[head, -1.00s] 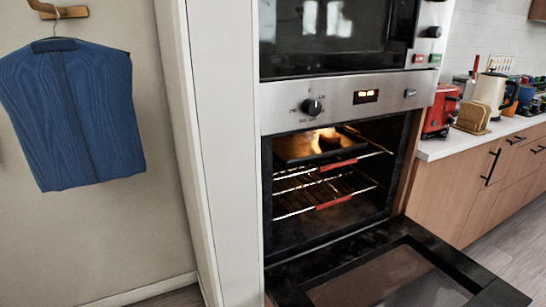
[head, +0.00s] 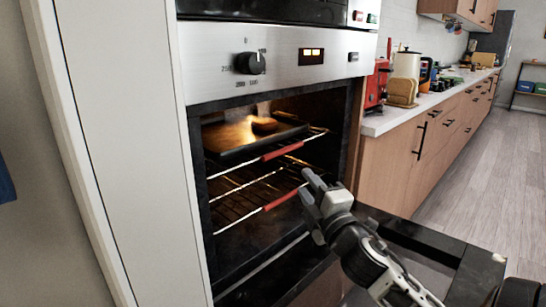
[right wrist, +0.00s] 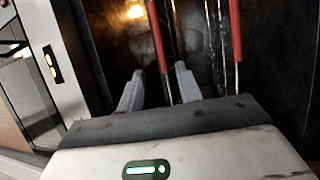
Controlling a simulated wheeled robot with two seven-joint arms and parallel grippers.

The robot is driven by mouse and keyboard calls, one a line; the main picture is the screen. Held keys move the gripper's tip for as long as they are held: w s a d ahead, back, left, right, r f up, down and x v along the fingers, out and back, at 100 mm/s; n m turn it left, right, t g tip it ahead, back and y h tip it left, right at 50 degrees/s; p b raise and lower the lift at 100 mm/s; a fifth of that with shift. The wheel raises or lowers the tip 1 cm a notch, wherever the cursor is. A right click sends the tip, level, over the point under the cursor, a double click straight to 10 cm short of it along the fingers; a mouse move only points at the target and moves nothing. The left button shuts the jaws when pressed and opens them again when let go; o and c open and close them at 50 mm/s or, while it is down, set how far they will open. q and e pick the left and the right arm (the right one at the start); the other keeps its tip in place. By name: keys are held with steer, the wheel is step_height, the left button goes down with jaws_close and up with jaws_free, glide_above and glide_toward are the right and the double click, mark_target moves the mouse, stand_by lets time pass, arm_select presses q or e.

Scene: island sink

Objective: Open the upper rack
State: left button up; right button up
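The upper rack (head: 318,133) is inside the open oven, with a red strip (head: 282,151) along its front edge. A dark baking tray (head: 228,150) with a small brown item (head: 264,126) sits on it. The lower rack (head: 235,206) has its own red strip (head: 285,199). My right gripper (head: 309,187) is in front of the oven opening, near the lower strip in the head view. In the right wrist view its fingers (right wrist: 158,72) are apart and empty. There the upper strip (right wrist: 157,35) lines up between them, and the lower strip (right wrist: 235,40) is to the right. My left gripper is out of view.
The oven door (head: 408,240) is folded down below my right arm. A tall white panel (head: 110,150) stands left of the oven. A counter (head: 395,118) with a red toaster (head: 376,86) and a kettle (head: 406,66) is on the right. The floor beyond is clear.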

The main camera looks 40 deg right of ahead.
mark_target(283, 153)
steer(key=x, duration=1.4)
steer(key=shift+w+d, duration=0.15)
steer(key=shift+w, duration=0.05)
jaws_close()
